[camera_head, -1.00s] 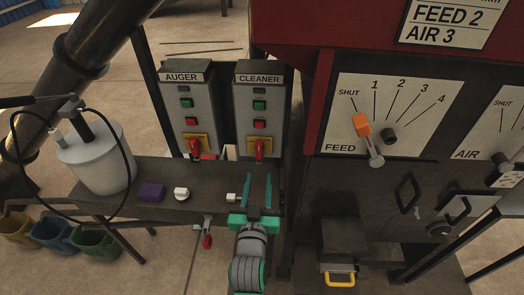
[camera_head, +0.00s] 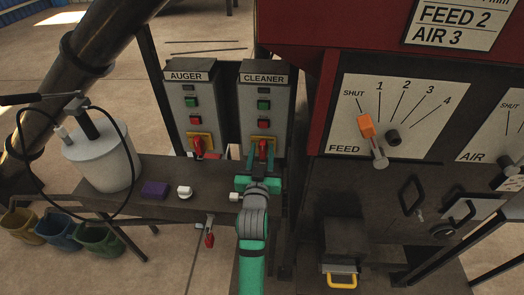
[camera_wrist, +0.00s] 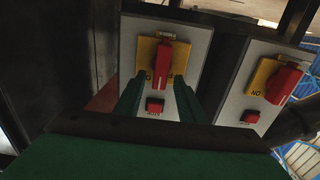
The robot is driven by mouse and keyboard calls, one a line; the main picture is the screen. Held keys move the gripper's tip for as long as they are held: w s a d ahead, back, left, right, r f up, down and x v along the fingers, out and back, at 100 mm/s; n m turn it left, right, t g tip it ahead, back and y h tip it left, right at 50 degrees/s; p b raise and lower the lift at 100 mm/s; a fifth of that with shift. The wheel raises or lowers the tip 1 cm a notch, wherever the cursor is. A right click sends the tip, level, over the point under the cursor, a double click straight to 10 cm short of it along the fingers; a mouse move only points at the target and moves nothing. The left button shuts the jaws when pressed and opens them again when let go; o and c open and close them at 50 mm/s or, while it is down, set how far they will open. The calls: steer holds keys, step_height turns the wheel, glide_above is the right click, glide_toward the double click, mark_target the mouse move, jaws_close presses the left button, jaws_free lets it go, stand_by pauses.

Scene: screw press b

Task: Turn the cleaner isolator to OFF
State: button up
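The cleaner isolator is a red handle (camera_head: 263,148) on a yellow plate, low on the grey CLEANER box (camera_head: 264,96). The handle stands upright in the head view. My gripper (camera_head: 262,161) is at the handle, with its green fingers apart, one on each side. In the wrist view the red handle (camera_wrist: 163,68) lies between the two fingertips (camera_wrist: 160,84). Whether the fingers touch it I cannot tell. The lettering on the yellow plate (camera_wrist: 147,50) is partly covered by the fingers.
The AUGER box (camera_head: 190,100) stands just left, with its own red handle (camera_head: 199,147); that handle also shows in the wrist view (camera_wrist: 284,82).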

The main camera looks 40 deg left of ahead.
steer(key=shift+w+a, duration=0.15)
steer(key=shift+w, duration=0.1)
jaws_close()
